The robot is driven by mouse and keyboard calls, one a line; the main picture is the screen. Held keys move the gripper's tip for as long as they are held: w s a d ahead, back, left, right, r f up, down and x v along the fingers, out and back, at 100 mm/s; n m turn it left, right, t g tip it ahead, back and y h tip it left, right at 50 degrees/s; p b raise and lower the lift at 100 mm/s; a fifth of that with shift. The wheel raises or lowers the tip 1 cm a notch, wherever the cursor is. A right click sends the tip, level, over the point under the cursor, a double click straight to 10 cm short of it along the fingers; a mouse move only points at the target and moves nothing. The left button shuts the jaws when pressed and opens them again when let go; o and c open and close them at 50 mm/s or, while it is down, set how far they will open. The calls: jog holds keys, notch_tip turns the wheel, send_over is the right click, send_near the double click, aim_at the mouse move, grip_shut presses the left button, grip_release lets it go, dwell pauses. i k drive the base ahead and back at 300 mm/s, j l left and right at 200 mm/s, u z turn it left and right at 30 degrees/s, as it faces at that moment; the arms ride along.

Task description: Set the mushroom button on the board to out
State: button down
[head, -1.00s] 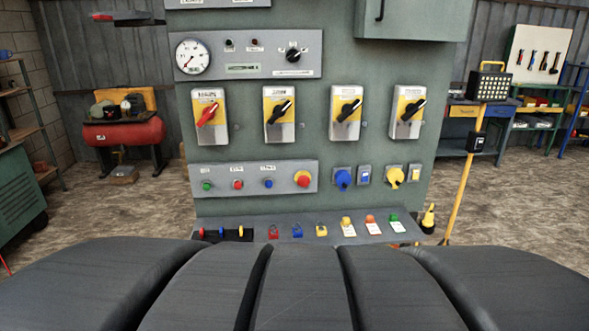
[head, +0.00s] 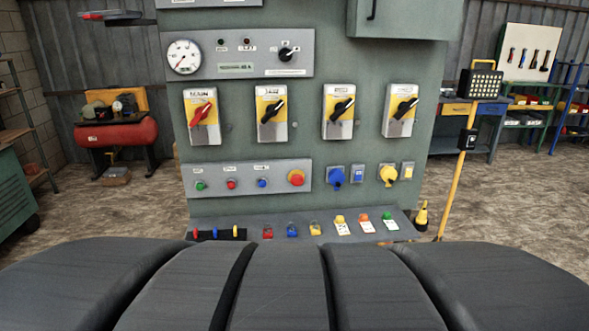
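The mushroom button (head: 296,177) is a large red knob on a yellow ring. It sits at the right end of the lower grey strip (head: 222,196) on the green board (head: 340,205). From here I cannot tell whether it is pressed in or out. Left of it on the same strip are a small green button (head: 200,186), a red one (head: 231,184) and a blue one (head: 262,183). My gripper does not show; only dark parts of my own body fill the bottom of the view.
Above are several rotary switches, one red-handled (head: 202,114). Blue (head: 336,177) and yellow (head: 388,175) sockets are right of the button. A ledge (head: 215,222) below holds padlocks and tags. A yellow post (head: 454,185) stands right. Floor is open on both sides.

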aim_at(297, 179)
jog(key=i+l+u, duration=0.2)
jog(key=i+u, duration=0.25)
jog(key=i+l+u, duration=0.7)
jog(key=u, duration=0.15)
jog(key=l, duration=0.05)
